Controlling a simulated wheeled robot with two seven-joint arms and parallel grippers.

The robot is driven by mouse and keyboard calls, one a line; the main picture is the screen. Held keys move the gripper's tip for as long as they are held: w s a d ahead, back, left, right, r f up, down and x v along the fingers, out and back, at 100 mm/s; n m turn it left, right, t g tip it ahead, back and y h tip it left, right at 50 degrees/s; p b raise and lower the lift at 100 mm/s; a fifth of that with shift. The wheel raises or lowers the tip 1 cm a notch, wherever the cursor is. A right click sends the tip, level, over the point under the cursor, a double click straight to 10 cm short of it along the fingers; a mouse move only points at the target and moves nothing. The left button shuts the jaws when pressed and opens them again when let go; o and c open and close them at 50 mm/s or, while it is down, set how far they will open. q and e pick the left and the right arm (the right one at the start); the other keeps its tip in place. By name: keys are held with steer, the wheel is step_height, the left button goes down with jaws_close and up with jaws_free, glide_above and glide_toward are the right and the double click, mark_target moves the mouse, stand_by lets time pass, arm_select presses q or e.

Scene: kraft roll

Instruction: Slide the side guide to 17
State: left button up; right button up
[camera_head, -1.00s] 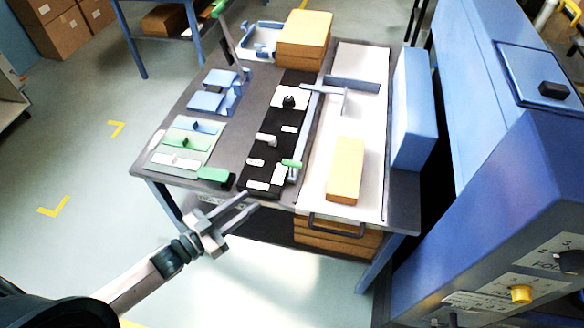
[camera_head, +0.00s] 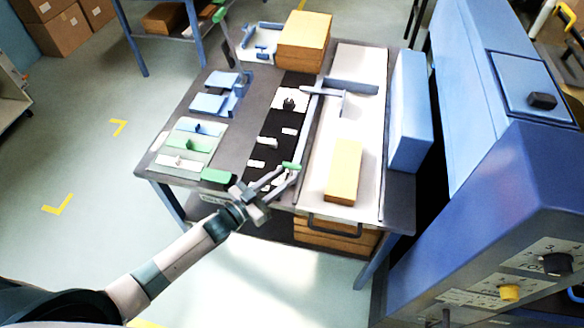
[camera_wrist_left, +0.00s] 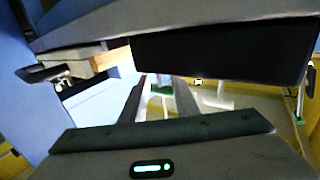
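The side guide looks to be the long grey bar (camera_head: 308,112) along the left edge of the white board, with a crosspiece near its far end; which part slides, I cannot tell for sure. A small green handle (camera_head: 291,165) sits at its near end. Left of it runs a black strip (camera_head: 265,160) with white labels, whose numbers are too small to read. My left gripper (camera_head: 288,174) is open, its fingertips at the green handle. In the left wrist view, green (camera_wrist_left: 163,89) shows between the two fingers; contact is unclear. My right gripper is not in view.
A yellow block (camera_head: 343,170) lies on the white board (camera_head: 360,120). A brown stack (camera_head: 303,42) stands at the back. Coloured plates and a green block (camera_head: 218,177) lie on the left. A blue machine (camera_head: 500,180) stands close on the right. Open floor lies left.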

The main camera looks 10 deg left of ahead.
mark_target(291, 173)
arm_select(q)
steer(key=shift+p+x, duration=0.35)
steer(key=shift+x, duration=1.7)
jaws_close()
